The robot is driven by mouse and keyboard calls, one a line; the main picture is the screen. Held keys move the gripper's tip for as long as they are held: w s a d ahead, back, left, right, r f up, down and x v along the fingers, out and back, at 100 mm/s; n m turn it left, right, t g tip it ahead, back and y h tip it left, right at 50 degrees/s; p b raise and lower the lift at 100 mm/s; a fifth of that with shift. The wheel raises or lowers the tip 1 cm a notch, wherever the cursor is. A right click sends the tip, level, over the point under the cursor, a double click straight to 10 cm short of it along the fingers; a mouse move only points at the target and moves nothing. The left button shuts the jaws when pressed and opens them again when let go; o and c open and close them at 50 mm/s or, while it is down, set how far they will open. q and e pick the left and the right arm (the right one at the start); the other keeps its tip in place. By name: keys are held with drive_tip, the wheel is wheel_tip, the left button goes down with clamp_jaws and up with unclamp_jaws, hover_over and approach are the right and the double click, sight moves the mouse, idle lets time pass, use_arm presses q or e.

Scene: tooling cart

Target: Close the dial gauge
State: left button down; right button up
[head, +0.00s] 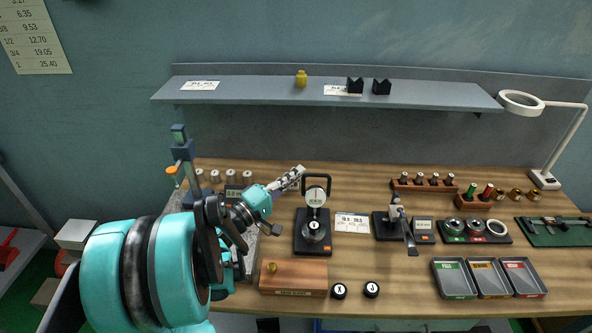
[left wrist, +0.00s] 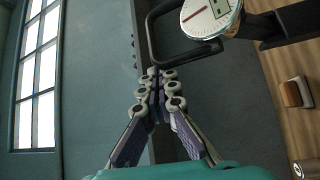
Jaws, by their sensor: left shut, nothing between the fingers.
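The dial gauge (head: 316,196) has a round white face and is mounted on a black stand with a dark base (head: 312,244). A black looped handle (head: 317,178) rises around and above the face. A round black piece marked 1 (head: 313,225) sits below the dial. In the left wrist view the dial face (left wrist: 208,14) is at the top, with the looped handle (left wrist: 185,52) beside it. My left gripper (head: 301,170) is shut and empty, its tips close to the handle's left side in the head view. The wrist view shows the tips (left wrist: 157,74) near the handle's lower corner; contact is unclear.
A wooden block (head: 294,278) and two round black pieces marked X (head: 339,291) and J (head: 371,289) lie in front. A label card (head: 352,223) and another instrument (head: 390,226) stand right of the gauge. A shelf (head: 270,91) hangs above.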

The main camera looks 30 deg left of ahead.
use_arm(q)
drive_tip(key=s+d+f+b, duration=0.2)
drive_tip(key=s+f, duration=0.2)
drive_tip(key=shift+d+b, duration=0.3)
drive_tip(key=shift+b, duration=0.1)
use_arm(e)
drive_tip(key=shift+f, duration=1.6)
use_arm(q)
drive_tip(key=shift+s, duration=0.15)
use_arm(e)
drive_tip(key=shift+a, duration=0.1)
use_arm(q)
drive_tip(key=shift+r, duration=0.1)
use_arm(e)
drive_tip(key=shift+r, duration=0.1)
